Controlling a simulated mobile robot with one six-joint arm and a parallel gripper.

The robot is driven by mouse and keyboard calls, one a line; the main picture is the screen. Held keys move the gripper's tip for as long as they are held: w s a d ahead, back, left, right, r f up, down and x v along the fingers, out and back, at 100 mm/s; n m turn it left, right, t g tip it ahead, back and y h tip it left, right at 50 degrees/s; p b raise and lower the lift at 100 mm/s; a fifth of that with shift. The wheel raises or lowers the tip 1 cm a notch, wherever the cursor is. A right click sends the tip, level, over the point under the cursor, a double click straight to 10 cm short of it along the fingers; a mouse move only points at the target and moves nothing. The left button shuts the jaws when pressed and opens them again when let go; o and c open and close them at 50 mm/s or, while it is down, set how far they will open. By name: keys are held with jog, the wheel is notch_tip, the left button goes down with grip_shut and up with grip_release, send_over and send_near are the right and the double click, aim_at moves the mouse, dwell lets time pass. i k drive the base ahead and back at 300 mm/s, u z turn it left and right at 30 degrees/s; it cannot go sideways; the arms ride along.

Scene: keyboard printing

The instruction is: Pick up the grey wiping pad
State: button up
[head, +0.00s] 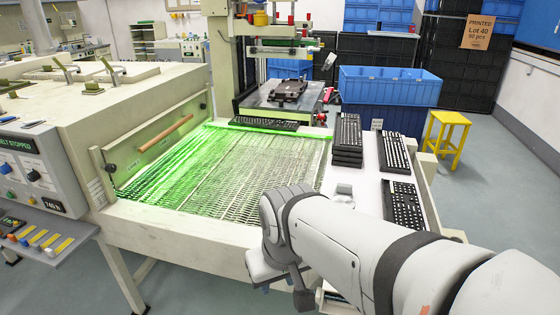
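A small light-grey block (344,188), which looks like the grey wiping pad, lies on the white tabletop (368,175) just beyond my arm. My arm crosses in front of it and may hide its lower part. My arm comes in from the lower right and bends down at the wrist, in front of the conveyor's front edge. The end of my arm, with dark and pale parts, shows low in the picture. My gripper's fingers cannot be made out there, so whether it is open or shut does not show. The grey block appears apart from my arm's end.
A mesh conveyor belt (245,175) under green light fills the middle, with a keyboard (264,124) at its far end. A blue crate (390,88) and yellow stool (447,138) stand behind.

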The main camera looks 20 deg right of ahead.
aim_at(345, 190)
jog(key=z, duration=0.55)
jog(key=i, duration=0.85)
jog(key=z, duration=0.7)
